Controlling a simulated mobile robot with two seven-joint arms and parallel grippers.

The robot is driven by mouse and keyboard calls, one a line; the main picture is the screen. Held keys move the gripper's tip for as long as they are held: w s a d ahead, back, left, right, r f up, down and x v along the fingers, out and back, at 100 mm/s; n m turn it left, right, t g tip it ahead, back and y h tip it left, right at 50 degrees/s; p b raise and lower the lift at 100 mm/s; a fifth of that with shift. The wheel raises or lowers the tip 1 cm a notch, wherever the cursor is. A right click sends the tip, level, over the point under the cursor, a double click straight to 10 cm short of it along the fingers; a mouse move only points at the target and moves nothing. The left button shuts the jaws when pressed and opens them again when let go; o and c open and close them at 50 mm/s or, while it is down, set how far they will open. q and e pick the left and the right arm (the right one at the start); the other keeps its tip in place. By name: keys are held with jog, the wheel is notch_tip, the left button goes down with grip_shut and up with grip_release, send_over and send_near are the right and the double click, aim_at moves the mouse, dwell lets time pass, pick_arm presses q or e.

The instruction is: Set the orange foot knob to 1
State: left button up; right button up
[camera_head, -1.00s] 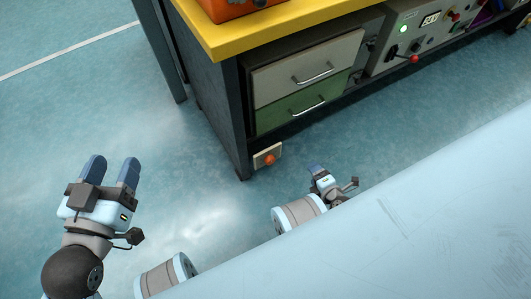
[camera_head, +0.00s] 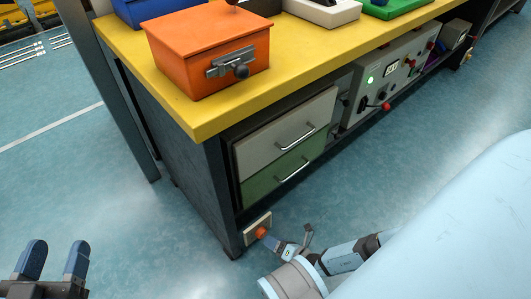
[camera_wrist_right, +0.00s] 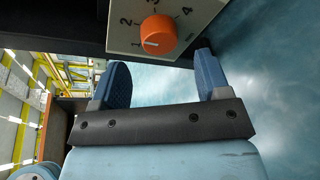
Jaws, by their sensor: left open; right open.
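The orange foot knob (camera_head: 261,232) sits on a small pale plate (camera_head: 250,223) low at the front corner of the workbench. In the right wrist view the knob (camera_wrist_right: 158,31) is round, with a pale mark on its lower-left face. The plate (camera_wrist_right: 118,41) shows a 2, a partly cut-off 3 and a 4; I cannot read a 1 clearly. My right gripper (camera_wrist_right: 160,68) is open, its blue fingers either side of the knob's line, the knob just beyond the tips. In the head view this gripper (camera_head: 270,240) is close to the knob. My left gripper (camera_head: 58,256) is open and empty, lower left.
The yellow-topped workbench (camera_head: 203,125) carries an orange box (camera_head: 190,60) with a latch. Below are a grey drawer (camera_head: 270,140), a green drawer (camera_head: 262,181) and a control panel (camera_head: 345,115). The floor left of the bench is clear.

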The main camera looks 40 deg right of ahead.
aim_at(263, 235)
pick_arm(q)
jog(key=shift+w+a+r+m+b, duration=0.15)
jog(key=shift+w+m+b, duration=0.1)
jog(key=shift+m+b, duration=0.2)
pick_arm(e)
jog(key=shift+x, duration=2.15)
jog(key=shift+c, duration=0.5)
jog(key=c, duration=0.8)
